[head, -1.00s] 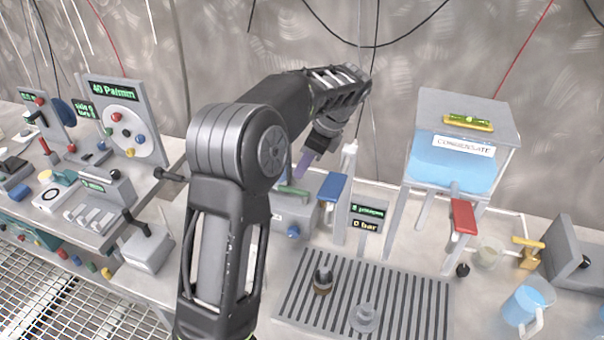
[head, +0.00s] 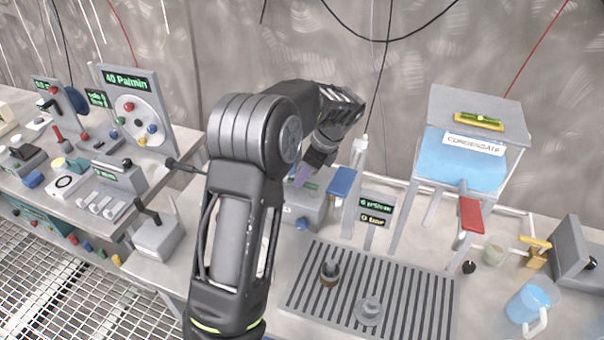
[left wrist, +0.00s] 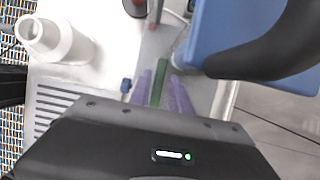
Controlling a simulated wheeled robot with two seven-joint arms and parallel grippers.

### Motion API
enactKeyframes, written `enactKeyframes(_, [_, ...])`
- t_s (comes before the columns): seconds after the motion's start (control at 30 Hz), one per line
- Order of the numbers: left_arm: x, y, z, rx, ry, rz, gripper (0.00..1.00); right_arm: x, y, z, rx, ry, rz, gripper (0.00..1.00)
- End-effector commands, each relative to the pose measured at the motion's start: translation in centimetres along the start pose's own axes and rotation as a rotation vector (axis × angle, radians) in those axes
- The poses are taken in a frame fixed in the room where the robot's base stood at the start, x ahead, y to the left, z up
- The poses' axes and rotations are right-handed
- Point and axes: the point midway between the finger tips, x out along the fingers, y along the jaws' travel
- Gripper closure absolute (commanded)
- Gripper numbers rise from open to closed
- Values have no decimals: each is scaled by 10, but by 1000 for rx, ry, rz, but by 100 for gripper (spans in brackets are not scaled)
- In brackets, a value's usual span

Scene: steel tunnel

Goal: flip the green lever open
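The green lever (left wrist: 158,85) shows in the left wrist view as a narrow green bar between the two purple fingers of my left gripper (left wrist: 160,90). The fingers stand on either side of it, with narrow gaps showing; I cannot tell whether either touches it. In the head view my left gripper (head: 304,175) points down over the grey box (head: 312,208) that carries the lever. There the lever is almost wholly hidden by the gripper and arm. My right gripper is not in view.
A small display post (head: 374,215), the condensate tank (head: 462,160) and a red lever (head: 470,214) are further right. A slatted drip tray (head: 415,300) lies in front.

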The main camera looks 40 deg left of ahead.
Motion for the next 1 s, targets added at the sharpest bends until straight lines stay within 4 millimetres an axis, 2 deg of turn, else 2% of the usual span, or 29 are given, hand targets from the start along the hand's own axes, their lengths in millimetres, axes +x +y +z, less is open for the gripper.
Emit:
enactKeyframes(0.33, [6, 0, 0, -1, 0, -1, 76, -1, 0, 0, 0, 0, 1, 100])
enactKeyframes(0.63, [5, 0, 0, 0, 0, -1, 100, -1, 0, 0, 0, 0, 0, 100])
enactKeyframes(1.0, [5, 0, 0, -1, 0, -1, 100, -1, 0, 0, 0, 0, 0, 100])
